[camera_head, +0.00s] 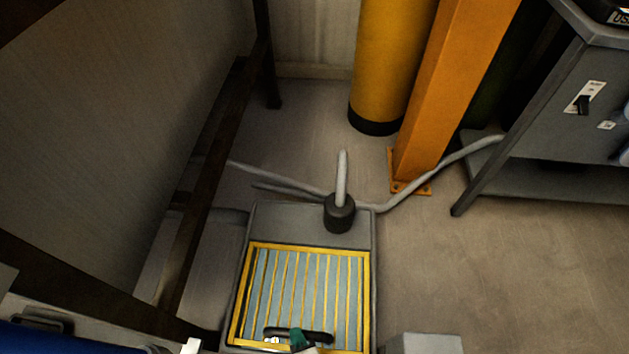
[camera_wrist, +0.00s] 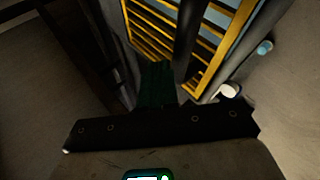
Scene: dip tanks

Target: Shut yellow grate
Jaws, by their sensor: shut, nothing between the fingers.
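The yellow grate (camera_head: 367,300) is a square frame with several parallel yellow bars, and pale blue shows between them. It is over the top of a grey tank (camera_head: 290,225) in the head view; I cannot tell whether it lies flat or is slightly raised. Its frame and bars also show at the top of the wrist view (camera_wrist: 228,47). My gripper (camera_head: 301,340) is shut and empty, with dark green fingers. It overlaps the near edge of the grate in the head view; contact cannot be told. In the wrist view the fingers (camera_wrist: 157,80) point toward the grate.
A black-based grey post (camera_head: 341,215) stands behind the grate, with a grey pipe (camera_head: 440,170) running right. An orange column (camera_head: 440,100) and a yellow cylinder (camera_head: 385,60) stand behind. A grey cabinet (camera_head: 560,110) is at right. The floor right of the tank is mostly clear.

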